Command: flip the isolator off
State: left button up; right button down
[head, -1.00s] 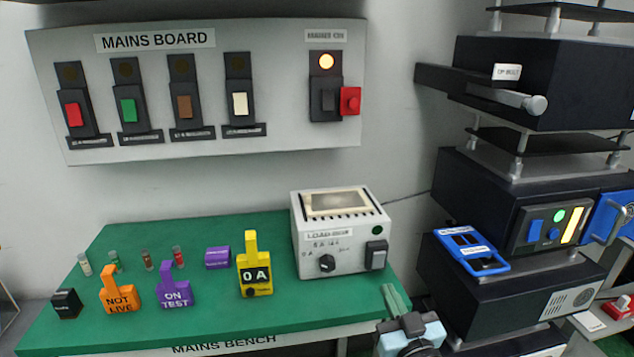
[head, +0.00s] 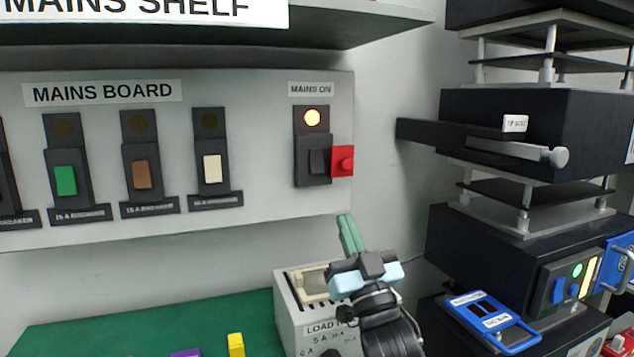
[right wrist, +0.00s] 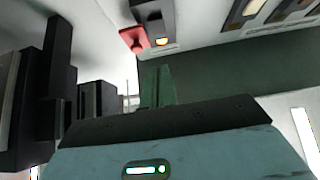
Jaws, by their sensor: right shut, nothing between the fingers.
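The isolator (head: 317,161) is a dark rocker switch on the wall panel under the label "MAINS ON", with a lit yellow lamp (head: 312,117) above it. A red block with a round knob (head: 343,161) sits at its right side; in the right wrist view the red block (right wrist: 134,40) is at the top. My right gripper (head: 347,234) is shut and empty, its green fingers pointing up below the isolator and apart from it. The fingers also show in the right wrist view (right wrist: 158,86). My left gripper is not in view.
The mains board (head: 250,222) holds several breakers left of the isolator. A shelf (head: 350,22) overhangs the board. A white load box (head: 290,320) stands on the green bench (head: 150,320) below. Stacked dark equipment (head: 500,232) stands at right, with a bar (head: 470,138) jutting left.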

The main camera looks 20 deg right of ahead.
jog(key=shift+s+d, duration=0.1)
jog(key=p, duration=0.2)
send_near(318, 164)
notch_tip(318, 164, up, 4)
jog(key=shift+w+f+b, duration=0.15)
jog(key=shift+w+b, duration=0.05)
jog(key=shift+w, duration=0.9)
jog(key=shift+w+f+b, duration=0.1)
jog(key=shift+w+b, duration=0.1)
jog(key=shift+w, duration=0.95)
